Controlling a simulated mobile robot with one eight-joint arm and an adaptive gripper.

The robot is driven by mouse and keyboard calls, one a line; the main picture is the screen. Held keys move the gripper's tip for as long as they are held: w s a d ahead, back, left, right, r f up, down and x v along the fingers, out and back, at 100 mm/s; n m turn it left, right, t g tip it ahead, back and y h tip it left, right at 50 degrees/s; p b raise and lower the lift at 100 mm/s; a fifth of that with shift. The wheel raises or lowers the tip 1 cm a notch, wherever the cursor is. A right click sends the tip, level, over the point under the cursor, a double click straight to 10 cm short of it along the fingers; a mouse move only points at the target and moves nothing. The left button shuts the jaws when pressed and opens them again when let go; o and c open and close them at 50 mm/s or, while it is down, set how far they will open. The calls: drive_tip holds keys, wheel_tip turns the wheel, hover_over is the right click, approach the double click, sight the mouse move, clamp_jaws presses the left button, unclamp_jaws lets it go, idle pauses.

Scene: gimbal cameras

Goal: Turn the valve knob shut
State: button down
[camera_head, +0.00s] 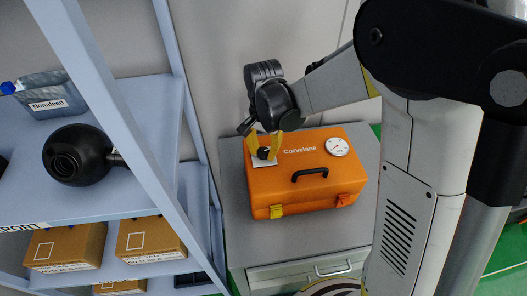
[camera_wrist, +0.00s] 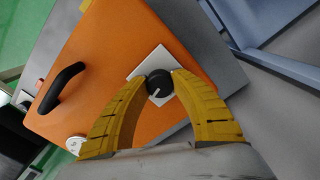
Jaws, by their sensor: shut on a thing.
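The valve knob (camera_wrist: 159,86) is a small black round knob with a white pointer line, on a white square plate (camera_wrist: 145,68). The plate is on the top of an orange case (camera_head: 335,180) labelled Corvelane. My gripper (camera_wrist: 159,84) has yellow fingers that are shut on the knob, one fingertip on each side. In the wrist view the pointer line points to the lower left. In the head view my gripper (camera_head: 264,150) is over the case's left part, and the knob is partly hidden between the fingers.
The case has a black handle (camera_head: 310,174) and a white round dial (camera_head: 337,147). It stands on a grey cabinet (camera_head: 300,240). A blue shelf rack (camera_head: 110,105) at the left holds boxes (camera_head: 150,239), a black round vessel (camera_head: 77,155) and a Nonafeed container (camera_head: 48,96).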

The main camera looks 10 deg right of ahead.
drive_tip(key=n, duration=0.4)
drive_tip(key=shift+n+b, duration=0.3)
drive_tip(key=n, duration=0.3)
drive_tip(key=shift+n, duration=0.4)
drive_tip(key=n, duration=0.3)
drive_tip(key=shift+b, duration=0.35)
drive_tip(key=shift+n, duration=2.1)
drive_tip(key=c, duration=1)
unclamp_jaws()
drive_tip(key=shift+r, duration=0.1)
